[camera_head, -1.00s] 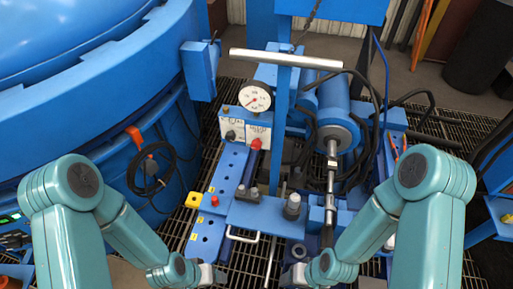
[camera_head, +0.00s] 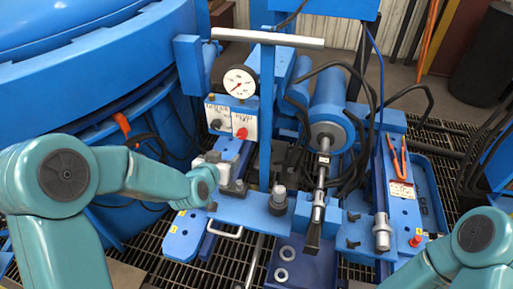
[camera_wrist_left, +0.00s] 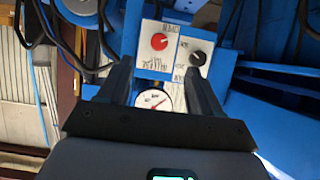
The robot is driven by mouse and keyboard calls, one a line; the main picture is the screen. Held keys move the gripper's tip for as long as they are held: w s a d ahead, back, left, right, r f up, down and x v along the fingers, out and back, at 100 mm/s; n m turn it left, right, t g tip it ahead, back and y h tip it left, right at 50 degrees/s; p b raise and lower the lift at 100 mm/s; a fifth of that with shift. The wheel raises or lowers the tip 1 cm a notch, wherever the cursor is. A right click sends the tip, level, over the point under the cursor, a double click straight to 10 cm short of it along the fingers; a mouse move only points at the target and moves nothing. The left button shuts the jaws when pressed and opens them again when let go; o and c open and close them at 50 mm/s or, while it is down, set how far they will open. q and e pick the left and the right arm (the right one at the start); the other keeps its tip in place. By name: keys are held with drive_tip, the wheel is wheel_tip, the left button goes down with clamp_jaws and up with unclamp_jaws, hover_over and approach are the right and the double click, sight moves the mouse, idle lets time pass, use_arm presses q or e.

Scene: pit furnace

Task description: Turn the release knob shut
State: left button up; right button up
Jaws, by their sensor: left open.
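Two knobs sit on white plates below the round gauge (camera_head: 239,83): a black knob (camera_head: 216,124) on the left and a red knob (camera_head: 242,133) on the right. The plate lettering is too small to read surely, so I cannot tell which knob is the release knob. My left gripper (camera_head: 212,157) is just below and in front of the plates, open and empty. In the left wrist view the red knob (camera_wrist_left: 159,41) shows between the open fingers (camera_wrist_left: 160,78), the black knob (camera_wrist_left: 198,58) to its right. No finger visibly touches either knob. My right gripper is out of view.
A pale horizontal bar (camera_head: 266,38) on a blue post (camera_head: 267,110) stands close right of the plates. A blue cylinder (camera_head: 331,115) with black hoses lies farther right. The big blue furnace vessel (camera_head: 80,60) fills the left.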

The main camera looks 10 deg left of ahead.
use_arm(q)
approach(241, 136)
drive_tip(key=shift+t, duration=0.4)
drive_tip(key=x, duration=0.9)
drive_tip(key=shift+w+f, duration=0.1)
drive_tip(key=shift+f, duration=0.25)
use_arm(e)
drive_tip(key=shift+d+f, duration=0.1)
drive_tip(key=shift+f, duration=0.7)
